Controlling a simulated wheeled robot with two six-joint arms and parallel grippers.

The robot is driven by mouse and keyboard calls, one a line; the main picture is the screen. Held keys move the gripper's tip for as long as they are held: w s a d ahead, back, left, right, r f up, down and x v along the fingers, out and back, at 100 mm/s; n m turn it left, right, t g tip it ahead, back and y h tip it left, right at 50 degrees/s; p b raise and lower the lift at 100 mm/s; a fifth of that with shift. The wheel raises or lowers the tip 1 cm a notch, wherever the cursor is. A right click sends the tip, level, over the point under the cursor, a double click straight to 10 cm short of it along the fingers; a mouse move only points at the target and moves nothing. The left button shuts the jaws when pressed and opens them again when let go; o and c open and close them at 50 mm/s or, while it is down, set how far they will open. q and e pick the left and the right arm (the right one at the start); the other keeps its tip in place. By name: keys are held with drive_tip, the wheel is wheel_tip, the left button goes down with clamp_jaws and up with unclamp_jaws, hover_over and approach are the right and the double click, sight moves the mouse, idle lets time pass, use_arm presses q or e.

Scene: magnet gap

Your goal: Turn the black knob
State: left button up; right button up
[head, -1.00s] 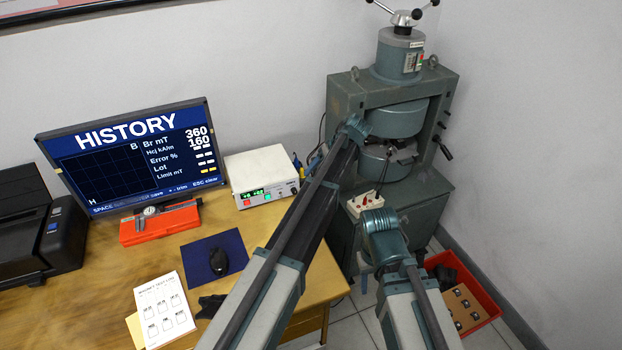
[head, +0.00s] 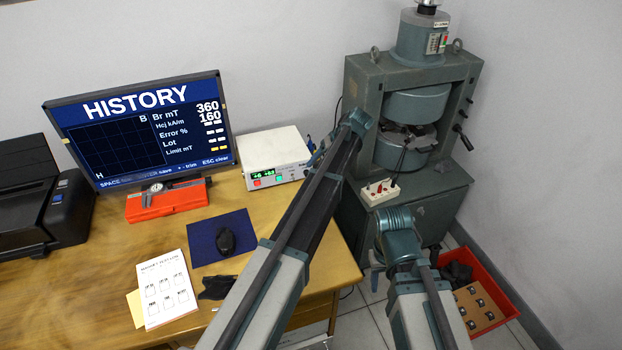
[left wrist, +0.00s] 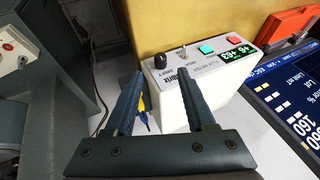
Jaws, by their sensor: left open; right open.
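The black knob (left wrist: 160,61) stands near the edge of the front panel of a white meter box (left wrist: 190,95) in the left wrist view. The box (head: 270,155) stands at the table's back right in the head view, where I cannot make out the knob clearly. My left gripper (left wrist: 160,74) is open and empty, its two fingers apart. In the picture the knob lies just past and between the fingertips, not touched. In the head view my left gripper (head: 315,154) is mostly hidden at the box's right side. My right gripper (head: 375,258) shows only slightly, beside its arm.
A switch (left wrist: 183,52) and coloured buttons sit beside the knob. Yellow-handled tools (left wrist: 145,106) are close to the left gripper's fingers. A monitor (head: 140,130), an orange case (head: 167,199) and a green press (head: 410,120) stand around. A red crate (head: 490,290) is on the floor.

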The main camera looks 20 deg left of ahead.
use_arm(q)
drive_tip(key=b+x, duration=0.3)
drive_tip(key=x, duration=0.1)
drive_tip(key=shift+f, duration=0.4)
drive_tip(key=shift+a+f+b, duration=0.45)
drive_tip(key=shift+a, duration=0.05)
clamp_jaws()
